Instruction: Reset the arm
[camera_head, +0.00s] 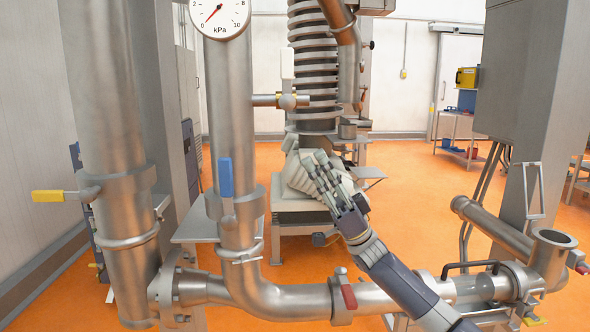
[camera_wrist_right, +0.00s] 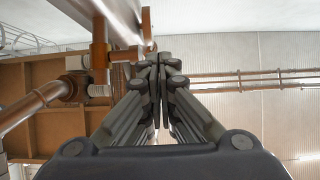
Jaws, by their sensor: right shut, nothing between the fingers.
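My right arm (camera_head: 395,275) comes in from the lower right of the head view and reaches up and left. Its gripper (camera_head: 322,165) is in the middle of the view, in front of a pale, stacked shape that I cannot identify. In the right wrist view the gripper's fingers (camera_wrist_right: 160,65) come together at the tips, with nothing seen between them. Pipes and a ceiling show beyond them. My left gripper is not in view.
A steel pipe (camera_head: 285,300) bends along the bottom, with a blue-handled valve (camera_head: 225,178) on its upright part. A yellow handle (camera_head: 48,196) sticks out at the left. A grey cabinet (camera_head: 522,75) stands at the right. Orange floor (camera_head: 410,185) lies open between.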

